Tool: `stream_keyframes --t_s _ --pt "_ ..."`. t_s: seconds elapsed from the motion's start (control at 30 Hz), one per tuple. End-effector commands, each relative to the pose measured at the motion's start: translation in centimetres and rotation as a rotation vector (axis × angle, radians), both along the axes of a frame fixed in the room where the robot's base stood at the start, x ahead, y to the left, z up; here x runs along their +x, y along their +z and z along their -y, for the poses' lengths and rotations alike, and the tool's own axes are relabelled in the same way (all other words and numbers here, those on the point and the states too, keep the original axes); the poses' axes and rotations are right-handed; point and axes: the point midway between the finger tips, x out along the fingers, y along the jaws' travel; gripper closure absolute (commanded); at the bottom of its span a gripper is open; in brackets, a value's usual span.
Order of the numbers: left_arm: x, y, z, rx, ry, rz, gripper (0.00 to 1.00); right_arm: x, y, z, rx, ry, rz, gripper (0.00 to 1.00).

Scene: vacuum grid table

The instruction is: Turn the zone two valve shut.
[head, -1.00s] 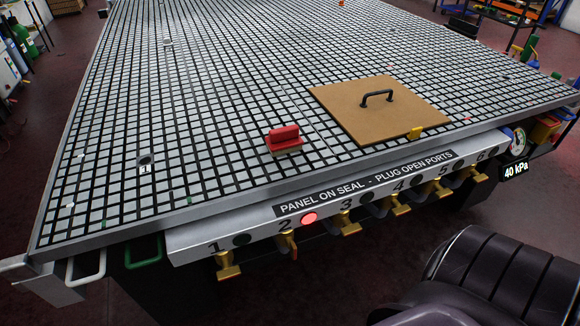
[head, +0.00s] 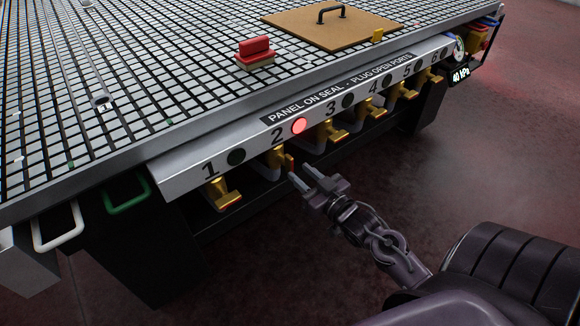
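The zone two valve (head: 276,158) is brass and hangs under the panel's front strip, below the number 2 and a lit red lamp (head: 298,126). Its handle shows narrow, nearly edge-on, with a red part at its right, unlike the wide crosswise handles of its neighbours. My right gripper (head: 301,174) is just right of and below this valve, in front of it. Its two fingers are apart with nothing between them, and I see no clear contact with the handle. My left gripper is not in view.
The zone one valve (head: 222,193) is left of zone two, and the zone three valve (head: 330,132) is close on the right. A gridded table (head: 130,80) holds a tan panel with a black handle (head: 335,28) and a red-topped block (head: 254,52). A gauge display (head: 461,75) reads 40 kPa.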

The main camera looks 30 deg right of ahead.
Motion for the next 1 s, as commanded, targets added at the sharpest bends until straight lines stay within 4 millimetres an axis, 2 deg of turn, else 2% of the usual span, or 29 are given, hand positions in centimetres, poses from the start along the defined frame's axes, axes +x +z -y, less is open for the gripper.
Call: stream_keyframes --t_s 0.1,0.3,0.47,0.7,0.93,1.0 --pt "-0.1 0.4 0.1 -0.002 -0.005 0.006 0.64 2.2 0.0 -0.1 -0.001 0.0 0.003 0.67" --pt "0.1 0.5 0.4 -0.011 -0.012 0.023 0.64 4.6 -0.1 -0.3 -0.001 -0.001 0.0 0.67" --pt "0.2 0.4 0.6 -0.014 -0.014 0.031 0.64 5.4 -0.1 -0.4 -0.001 -0.001 -0.001 0.67" --pt "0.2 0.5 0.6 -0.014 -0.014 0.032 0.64 5.5 -0.1 -0.4 -0.001 -0.001 -0.002 0.67" --pt "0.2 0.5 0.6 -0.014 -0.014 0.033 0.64 5.4 -0.1 -0.4 -0.001 -0.001 -0.002 0.97" --pt "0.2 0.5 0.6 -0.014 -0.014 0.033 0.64 5.4 -0.1 -0.4 -0.001 -0.001 -0.002 1.0"
